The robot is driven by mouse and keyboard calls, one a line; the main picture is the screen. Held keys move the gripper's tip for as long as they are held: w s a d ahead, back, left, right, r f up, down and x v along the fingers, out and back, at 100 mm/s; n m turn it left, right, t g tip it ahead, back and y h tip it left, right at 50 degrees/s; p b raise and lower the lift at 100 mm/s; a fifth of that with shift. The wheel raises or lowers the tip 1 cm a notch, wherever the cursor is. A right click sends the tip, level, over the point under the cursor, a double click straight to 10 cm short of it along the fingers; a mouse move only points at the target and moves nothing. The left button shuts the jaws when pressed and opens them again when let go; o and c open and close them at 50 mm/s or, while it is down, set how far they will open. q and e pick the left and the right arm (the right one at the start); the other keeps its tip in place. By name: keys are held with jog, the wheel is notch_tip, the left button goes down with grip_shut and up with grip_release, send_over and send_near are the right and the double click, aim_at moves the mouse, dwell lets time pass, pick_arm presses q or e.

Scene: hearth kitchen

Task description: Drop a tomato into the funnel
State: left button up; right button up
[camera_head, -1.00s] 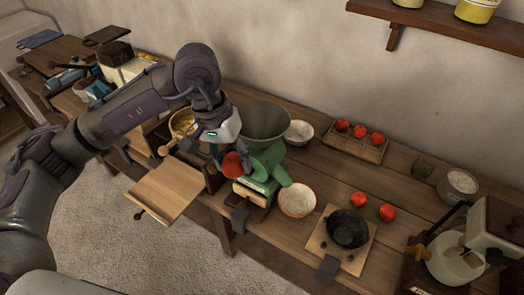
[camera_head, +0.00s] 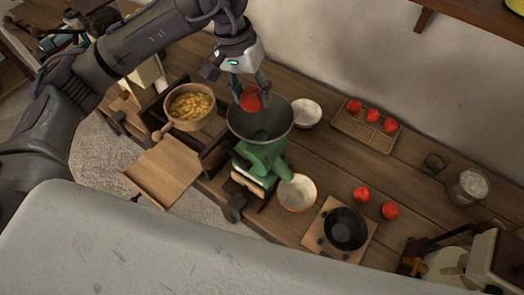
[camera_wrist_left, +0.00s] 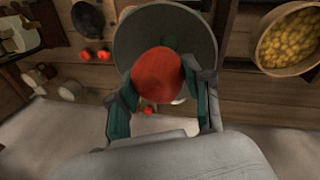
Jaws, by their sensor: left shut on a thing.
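My left gripper (camera_head: 250,84) is shut on a red tomato (camera_head: 251,99). It holds the tomato over the far part of the wide grey-green funnel (camera_head: 278,133), which sits on a green mill (camera_head: 262,160). In the left wrist view the tomato (camera_wrist_left: 158,76) is between the two fingers, with the funnel (camera_wrist_left: 130,38) behind and below it. The exact height above the rim is hard to tell. More tomatoes lie in a wooden tray (camera_head: 352,133), and two tomatoes (camera_head: 361,194) lie loose on the counter. My right gripper is not in view.
A white bowl (camera_head: 306,112) stands close to the funnel's right side. A red-rimmed bowl (camera_head: 297,193) is below the mill. A basket of yellow pieces (camera_head: 168,103) is at left, and a black pan (camera_head: 345,228) stands at lower right. A shelf (camera_head: 470,22) is on the wall.

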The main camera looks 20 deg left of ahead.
pick_arm(q)
notch_tip(320, 180, down, 5)
jog(key=shift+r+b, duration=0.1)
jog(key=shift+b, duration=0.6)
jog(key=o, duration=0.9)
jog(key=shift+c, duration=0.2)
jog(key=o, duration=0.4)
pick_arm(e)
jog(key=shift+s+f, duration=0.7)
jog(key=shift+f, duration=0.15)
pick_arm(q)
notch_tip(320, 180, up, 12)
jog(key=a, duration=0.2)
jog(key=shift+w+a, duration=0.15)
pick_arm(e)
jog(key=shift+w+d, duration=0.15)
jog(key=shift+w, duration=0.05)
